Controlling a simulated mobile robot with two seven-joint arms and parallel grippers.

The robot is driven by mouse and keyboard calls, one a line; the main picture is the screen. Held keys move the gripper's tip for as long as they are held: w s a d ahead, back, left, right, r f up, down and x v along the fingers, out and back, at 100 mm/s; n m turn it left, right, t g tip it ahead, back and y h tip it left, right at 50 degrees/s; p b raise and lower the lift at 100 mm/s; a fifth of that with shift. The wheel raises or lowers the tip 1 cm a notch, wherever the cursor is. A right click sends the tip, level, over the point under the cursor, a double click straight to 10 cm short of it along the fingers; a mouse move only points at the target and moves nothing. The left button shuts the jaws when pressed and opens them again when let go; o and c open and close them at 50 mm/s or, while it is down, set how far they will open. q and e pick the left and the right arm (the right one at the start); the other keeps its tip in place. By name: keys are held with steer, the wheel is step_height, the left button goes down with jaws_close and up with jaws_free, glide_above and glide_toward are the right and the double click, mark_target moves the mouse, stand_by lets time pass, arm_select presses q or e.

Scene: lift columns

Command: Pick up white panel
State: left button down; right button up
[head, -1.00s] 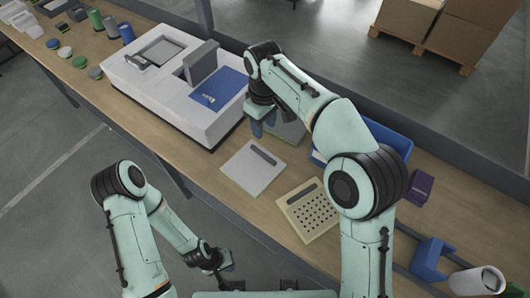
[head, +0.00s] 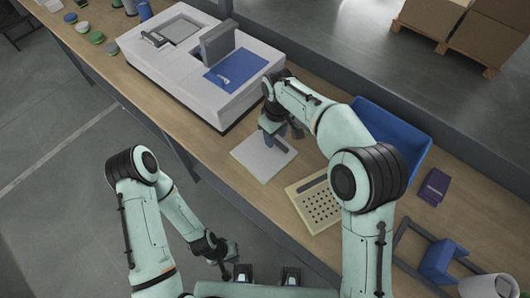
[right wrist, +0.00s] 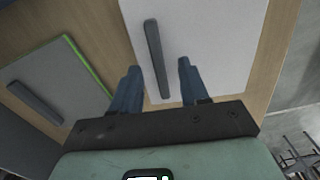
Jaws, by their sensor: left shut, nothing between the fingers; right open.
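The white panel (head: 258,165) lies flat on the wooden bench, in front of the white machine. In the right wrist view the white panel (right wrist: 215,50) carries a raised dark grey bar handle (right wrist: 154,58). My right gripper (head: 274,139) is open above the panel. In the right wrist view its blue fingers (right wrist: 158,85) stand one on each side of the bar's line, and nothing is gripped. My left gripper (head: 228,264) is shut and empty, low in front of the bench and away from the panel.
A grey panel with a green edge (right wrist: 45,75) lies beside the white panel. A cream perforated panel (head: 318,207) lies to its right. A blue bin (head: 405,135), a purple box (head: 433,187) and the white machine (head: 175,75) also stand on the bench.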

steer(key=shift+f, duration=0.65)
jaws_close()
steer(key=shift+r, duration=0.15)
